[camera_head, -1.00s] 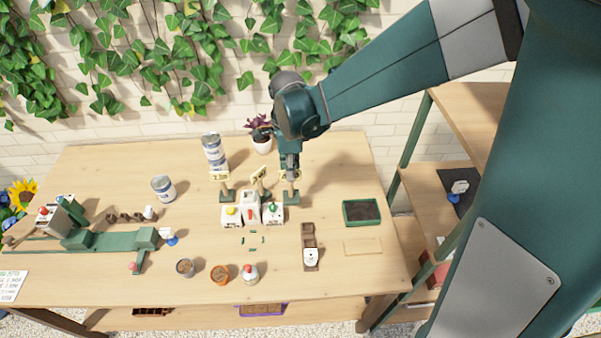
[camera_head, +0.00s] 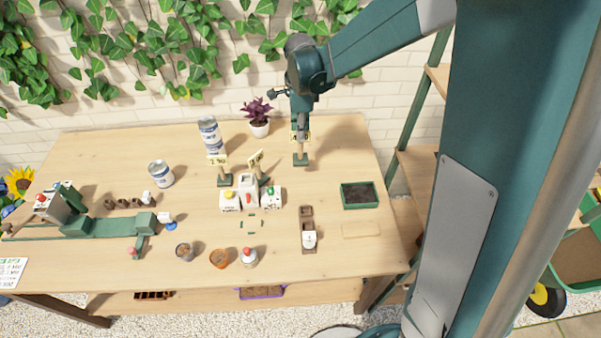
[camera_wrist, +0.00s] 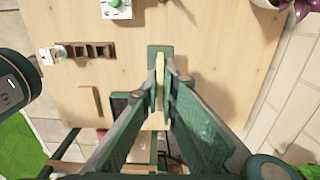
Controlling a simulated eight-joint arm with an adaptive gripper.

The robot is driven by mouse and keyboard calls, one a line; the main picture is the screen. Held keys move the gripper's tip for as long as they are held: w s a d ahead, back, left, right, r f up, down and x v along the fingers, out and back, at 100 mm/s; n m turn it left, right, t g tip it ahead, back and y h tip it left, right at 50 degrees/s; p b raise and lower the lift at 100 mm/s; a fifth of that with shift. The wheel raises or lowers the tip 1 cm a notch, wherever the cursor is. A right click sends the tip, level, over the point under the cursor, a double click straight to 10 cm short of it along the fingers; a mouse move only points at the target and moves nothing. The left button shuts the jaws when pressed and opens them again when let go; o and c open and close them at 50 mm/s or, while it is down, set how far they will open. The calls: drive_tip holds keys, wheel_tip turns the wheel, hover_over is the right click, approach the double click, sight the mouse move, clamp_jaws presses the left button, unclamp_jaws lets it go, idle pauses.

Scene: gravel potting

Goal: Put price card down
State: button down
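My gripper (camera_head: 300,128) is above the back right part of the table. It is shut on the right price card (camera_head: 306,137), a yellow card on a pale post with a dark green base. The base shows below my fingers in the head view. In the wrist view, my gripper (camera_wrist: 163,82) has both fingertips against the pale card (camera_wrist: 159,68), seen edge-on. Its green base (camera_wrist: 160,50) shows beyond, over the tabletop. I cannot tell whether the base touches the wood. Two other price cards, a left one (camera_head: 217,160) and a middle one (camera_head: 256,160), stand to the left.
The table (camera_head: 340,150) is clear around the held card. A potted purple plant (camera_head: 259,120) stands to its back left. White dispensers (camera_head: 248,190) with coloured tops stand to its front left. A green soil tray (camera_head: 360,197) lies to its front right.

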hover_over(300, 158)
drive_tip(key=w, duration=0.1)
drive_tip(key=shift+d+f, duration=0.1)
drive_tip(key=shift+f, duration=2.75)
drive_tip(key=shift+f, duration=2.05)
drive_tip(key=shift+f+b, duration=0.2)
drive_tip(key=shift+b, duration=0.15)
drive_tip(key=c, duration=2.7)
unclamp_jaws()
drive_tip(key=shift+o, duration=0.2)
drive_tip(key=shift+r, duration=0.25)
drive_tip(key=shift+r+p, duration=0.45)
drive_tip(key=shift+r, duration=5.5)
